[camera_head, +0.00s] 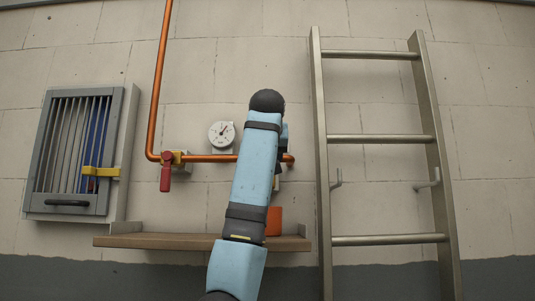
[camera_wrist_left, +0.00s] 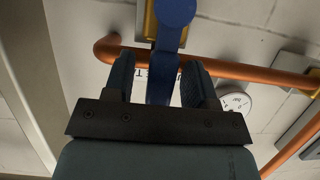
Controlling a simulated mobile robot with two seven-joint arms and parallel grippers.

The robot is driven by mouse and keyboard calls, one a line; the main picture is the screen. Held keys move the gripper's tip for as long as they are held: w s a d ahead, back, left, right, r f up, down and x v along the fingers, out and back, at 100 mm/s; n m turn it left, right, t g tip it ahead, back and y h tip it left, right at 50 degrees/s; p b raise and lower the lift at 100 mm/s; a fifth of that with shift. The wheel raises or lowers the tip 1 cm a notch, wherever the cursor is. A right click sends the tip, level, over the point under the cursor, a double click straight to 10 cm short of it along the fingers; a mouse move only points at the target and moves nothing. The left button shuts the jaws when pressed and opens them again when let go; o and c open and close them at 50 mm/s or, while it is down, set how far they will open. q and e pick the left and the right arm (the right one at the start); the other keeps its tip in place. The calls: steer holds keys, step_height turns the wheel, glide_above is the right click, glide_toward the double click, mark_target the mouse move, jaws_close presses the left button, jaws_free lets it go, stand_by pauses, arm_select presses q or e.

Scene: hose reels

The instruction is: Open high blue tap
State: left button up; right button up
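The blue tap (camera_wrist_left: 175,15) shows in the left wrist view, with its lever hanging down from a yellow body on the copper pipe (camera_wrist_left: 230,70). My left gripper (camera_wrist_left: 158,63) is open, with one finger on each side of the lever. A gap shows between the lever and the left-hand finger; the right-hand finger is close to the lever, and I cannot tell if it touches. In the head view my left arm hides the blue tap and most of the gripper near the right end of the copper pipe (camera_head: 205,158). My right gripper is not in view.
A red tap (camera_head: 166,175) hangs on the pipe at left, near a round gauge (camera_head: 222,134). Below is a wooden shelf (camera_head: 180,241) with an orange object (camera_head: 273,221). A metal ladder (camera_head: 320,150) stands at right and a barred cabinet (camera_head: 75,150) hangs at left.

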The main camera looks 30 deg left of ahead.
arm_select(q)
steer(key=b+v, duration=0.4)
steer(key=v, duration=1)
steer(key=shift+a, duration=0.1)
steer(key=shift+f, duration=0.15)
